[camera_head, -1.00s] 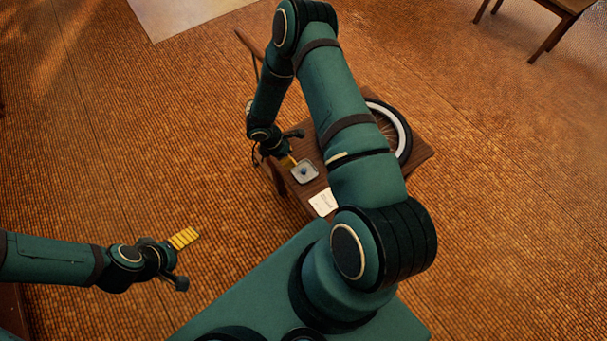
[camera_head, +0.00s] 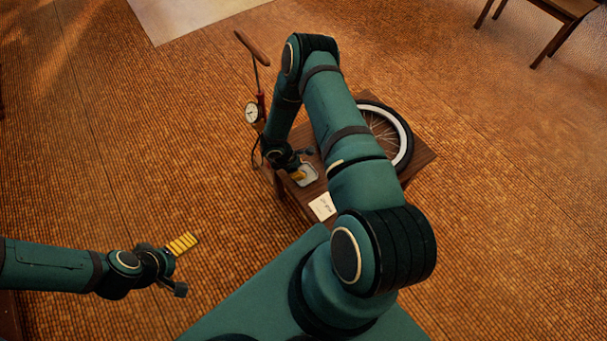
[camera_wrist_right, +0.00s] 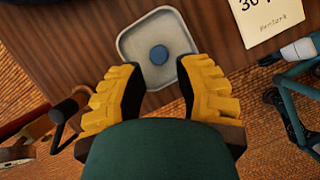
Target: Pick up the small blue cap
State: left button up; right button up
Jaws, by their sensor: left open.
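The small blue cap (camera_wrist_right: 159,55) lies in a pale, square, rounded tray (camera_wrist_right: 128,44) on a wooden table, in the right wrist view. In the head view the tray (camera_head: 313,180) shows, but the cap is hidden behind my right gripper (camera_head: 298,174). In the wrist view my right gripper (camera_wrist_right: 160,78) is open, its yellow fingers apart at the tray's near edge. The cap appears between and just beyond the fingertips, with nothing held. My left gripper (camera_head: 184,244) is open and empty over the floor, far left of the table.
A white card (camera_head: 322,206) with writing lies on the table beside the tray. A spoked wheel (camera_head: 399,125) lies on the table's far right. A pump with a gauge (camera_head: 252,112) stands at the left. A wooden bench (camera_head: 560,10) is far right.

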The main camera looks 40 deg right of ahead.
jog(key=b+x, duration=0.1)
jog(key=x, duration=0.3)
jog(key=shift+s+d, duration=0.1)
jog(key=shift+d, duration=0.05)
jog(key=shift+c, duration=1.1)
jog(key=shift+o, duration=1.1)
